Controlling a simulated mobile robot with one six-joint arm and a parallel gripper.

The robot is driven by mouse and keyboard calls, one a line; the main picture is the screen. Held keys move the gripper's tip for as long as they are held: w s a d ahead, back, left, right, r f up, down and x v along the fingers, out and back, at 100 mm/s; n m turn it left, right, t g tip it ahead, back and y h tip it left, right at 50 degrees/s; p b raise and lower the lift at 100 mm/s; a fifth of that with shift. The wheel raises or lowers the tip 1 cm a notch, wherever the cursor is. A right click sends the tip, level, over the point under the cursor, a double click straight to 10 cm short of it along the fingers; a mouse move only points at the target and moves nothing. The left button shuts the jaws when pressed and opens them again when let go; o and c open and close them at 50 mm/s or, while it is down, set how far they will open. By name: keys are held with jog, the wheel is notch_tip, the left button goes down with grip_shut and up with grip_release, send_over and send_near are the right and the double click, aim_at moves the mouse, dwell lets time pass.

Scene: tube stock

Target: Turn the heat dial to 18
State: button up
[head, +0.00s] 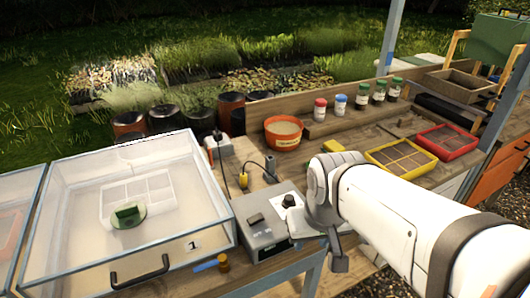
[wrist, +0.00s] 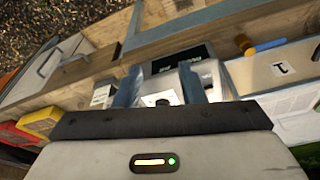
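The grey heat control box (head: 266,240) stands on the bench at the front right of the clear case. Its dial (head: 289,200) has a dark top and a pale surround. A small display (head: 262,233) is on the front; its digits are too small to read. In the wrist view the box (wrist: 175,68) lies ahead of my gripper (wrist: 160,88). The two fingers appear apart, with the dial (wrist: 155,100) seen between them, partly hidden by the palm. I cannot tell whether they touch it. In the head view my arm hides the fingertips.
The clear case (head: 60,255) with a black handle and a "1" label fills the left. A blue-and-orange tool (head: 212,264) lies in front of it. An orange pot (head: 283,133), several jars and yellow (head: 400,160) and red trays (head: 447,142) stand farther back. Cables run behind the box.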

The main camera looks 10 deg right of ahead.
jog(key=shift+o, duration=0.4)
jog(key=shift+s, duration=0.15)
jog(key=shift+o, duration=0.9)
jog(key=shift+w+d+r, duration=0.1)
jog(key=shift+w+r, duration=0.05)
jog(key=shift+w, duration=0.1)
jog(key=shift+o, duration=0.2)
jog(key=w+r+m+g+p, duration=0.1)
jog(key=w+r+p, duration=0.1)
jog(key=w, duration=0.7)
jog(key=shift+d+r+p, duration=0.15)
jog(key=shift+d+p, duration=0.2)
jog(key=shift+p, duration=0.2)
jog(key=m+g+p, duration=0.1)
jog(key=g+p, duration=0.1)
jog(key=p, duration=0.1)
send_near(289, 197)
jog(key=shift+s, duration=0.55)
jog(key=shift+w+f+m, duration=0.3)
jog(key=shift+w+f, duration=0.1)
jog(key=shift+f, duration=0.2)
notch_tip(289, 197, down, 7)
jog(key=shift+f, duration=0.25)
jog(key=shift+c, duration=0.5)
